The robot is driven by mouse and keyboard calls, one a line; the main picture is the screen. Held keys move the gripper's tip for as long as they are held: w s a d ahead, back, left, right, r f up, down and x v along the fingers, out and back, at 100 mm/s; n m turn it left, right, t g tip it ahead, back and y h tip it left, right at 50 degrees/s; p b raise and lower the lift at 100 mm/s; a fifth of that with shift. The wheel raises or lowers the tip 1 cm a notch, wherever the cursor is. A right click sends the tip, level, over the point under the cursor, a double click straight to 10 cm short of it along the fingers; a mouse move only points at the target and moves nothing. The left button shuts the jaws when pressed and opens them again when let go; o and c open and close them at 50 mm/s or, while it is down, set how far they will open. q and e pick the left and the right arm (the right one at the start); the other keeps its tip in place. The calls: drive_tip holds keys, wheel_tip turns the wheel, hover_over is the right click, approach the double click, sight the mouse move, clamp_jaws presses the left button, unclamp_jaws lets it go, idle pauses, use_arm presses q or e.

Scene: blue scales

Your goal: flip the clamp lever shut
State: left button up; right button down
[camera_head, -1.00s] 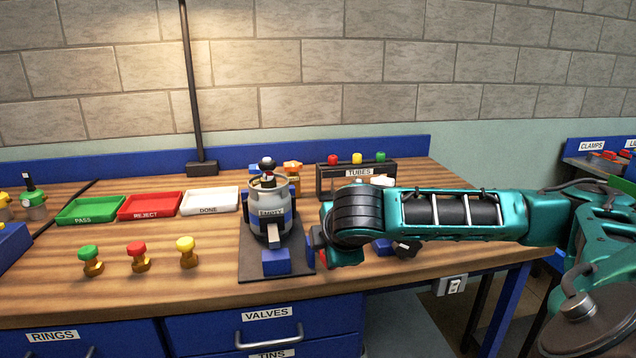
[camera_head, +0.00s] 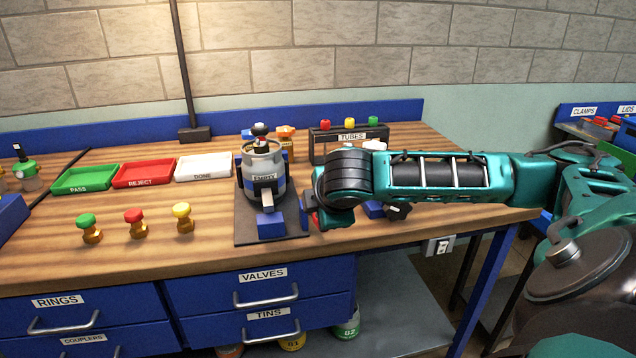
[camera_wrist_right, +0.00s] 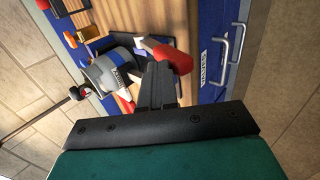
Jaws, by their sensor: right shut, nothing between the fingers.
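A grey canister (camera_head: 264,171) labelled EMPTY stands in a fixture on a dark base plate (camera_head: 242,232), with a blue block (camera_head: 271,226) in front. The canister shows in the right wrist view (camera_wrist_right: 108,72). There a red grip (camera_wrist_right: 174,57), apparently the clamp lever's handle, lies at the tips of my right gripper (camera_wrist_right: 160,72). The gripper is shut with nothing between its fingers; I cannot tell whether it touches the grip. In the head view my arm mostly hides it. My left gripper is out of view.
Green (camera_head: 86,180), red (camera_head: 142,174) and white (camera_head: 203,167) trays lie left of the fixture. Green (camera_head: 90,228), red (camera_head: 139,222) and yellow (camera_head: 183,217) knobbed valves stand in front. A tube rack (camera_head: 348,143) stands behind my arm.

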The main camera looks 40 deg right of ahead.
drive_tip(key=r, duration=0.1)
drive_tip(key=r+p, duration=0.1)
drive_tip(key=w+d+r+p, duration=0.1)
drive_tip(key=r, duration=0.1)
drive_tip(key=shift+r, duration=0.1)
drive_tip(key=shift+s+a+r+b, duration=0.45)
drive_tip(key=shift+s+a, duration=0.3)
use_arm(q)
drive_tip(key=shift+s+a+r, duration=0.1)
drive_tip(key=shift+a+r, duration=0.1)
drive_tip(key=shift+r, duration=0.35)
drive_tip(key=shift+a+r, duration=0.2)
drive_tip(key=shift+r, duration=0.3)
use_arm(e)
drive_tip(key=v, duration=0.7)
drive_tip(key=shift+s, duration=0.35)
drive_tip(key=shift+a+f, duration=0.1)
drive_tip(key=shift+a, duration=0.1)
